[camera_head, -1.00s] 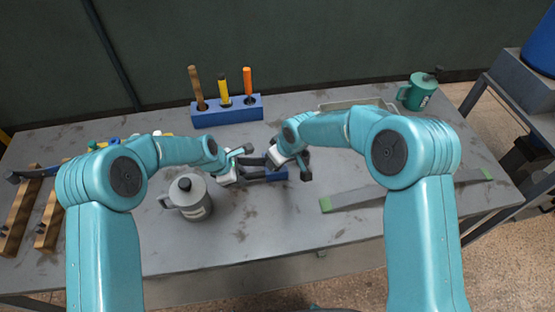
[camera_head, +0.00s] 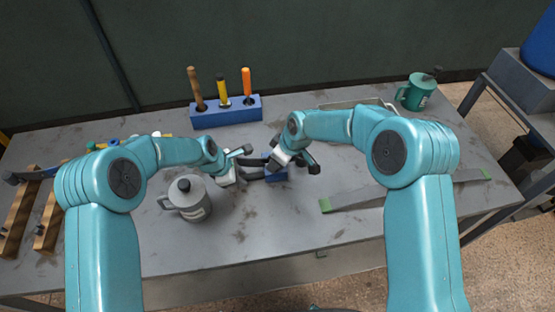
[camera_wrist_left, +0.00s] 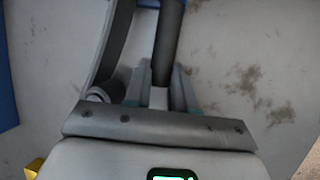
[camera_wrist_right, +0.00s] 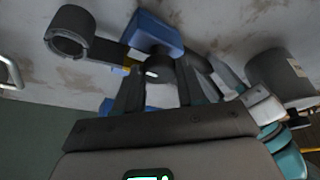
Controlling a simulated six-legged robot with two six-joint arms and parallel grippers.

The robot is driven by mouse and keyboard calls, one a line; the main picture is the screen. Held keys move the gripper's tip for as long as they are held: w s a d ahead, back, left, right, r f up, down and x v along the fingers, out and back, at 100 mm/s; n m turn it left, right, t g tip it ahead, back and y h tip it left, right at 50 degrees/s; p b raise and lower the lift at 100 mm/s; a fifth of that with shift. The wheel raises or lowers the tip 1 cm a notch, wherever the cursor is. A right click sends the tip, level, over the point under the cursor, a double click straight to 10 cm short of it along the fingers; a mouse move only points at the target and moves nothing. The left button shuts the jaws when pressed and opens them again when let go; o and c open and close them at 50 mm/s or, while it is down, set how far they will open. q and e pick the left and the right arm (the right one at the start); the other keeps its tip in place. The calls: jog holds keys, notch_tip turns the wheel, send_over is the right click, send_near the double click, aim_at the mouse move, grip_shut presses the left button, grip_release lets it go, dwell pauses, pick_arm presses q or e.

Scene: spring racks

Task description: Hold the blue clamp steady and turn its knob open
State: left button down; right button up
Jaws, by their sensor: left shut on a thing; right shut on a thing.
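The blue clamp (camera_head: 277,175) lies near the middle of the workbench, with dark bars and mostly hidden by my grippers. Its blue body (camera_wrist_right: 155,33) and a dark ring-shaped end (camera_wrist_right: 70,35) show in the right wrist view. My left gripper (camera_head: 248,164) is at the clamp's left side. In the left wrist view its fingers (camera_wrist_left: 161,88) are shut on a dark round bar (camera_wrist_left: 168,40) of the clamp. My right gripper (camera_head: 296,160) is over the clamp's right side. Its fingers (camera_wrist_right: 158,85) are shut on a dark knob (camera_wrist_right: 162,72), partly hidden between them.
A grey lidded mug (camera_head: 192,207) stands close to my left gripper. A blue tool block (camera_head: 228,116) with several handles is behind. A green-ended bar (camera_head: 355,197) lies right; a tray (camera_head: 345,106) and green mug (camera_head: 417,92) are at the back right.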

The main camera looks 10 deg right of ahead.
jog(key=o, duration=1)
jog(key=shift+o, duration=0.2)
jog(key=v, duration=1.2)
pick_arm(q)
jog(key=c, duration=0.8)
grip_release()
jog(key=shift+c, duration=0.2)
jog(key=shift+r, duration=0.1)
